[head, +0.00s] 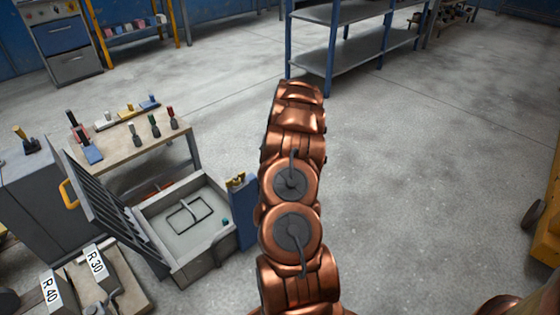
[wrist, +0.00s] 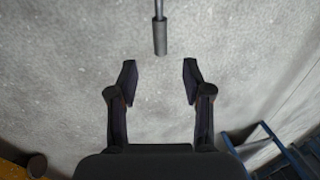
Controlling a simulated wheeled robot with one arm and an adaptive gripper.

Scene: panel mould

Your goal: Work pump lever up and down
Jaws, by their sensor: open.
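The pump lever (wrist: 160,38) shows in the wrist view as a thin rod with a thicker dark grey grip at its end. It comes in from the top edge, above the grey floor. My gripper (wrist: 158,72) is open and empty. Its two dark fingers stand apart, and the grip's end lies just beyond the fingertips, roughly centred between them. The grip looks apart from both fingers. The rest of the pump is out of the wrist view. In the head view my copper arm reaches away, and I cannot make out my gripper or the lever there.
An open panel mould (head: 178,222) stands left of my arm, its slatted lid raised. A tool table (head: 130,145) is behind it. A blue-grey shelf rack (head: 350,50) stands at the back. The floor (head: 440,170) right of my arm is mostly clear.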

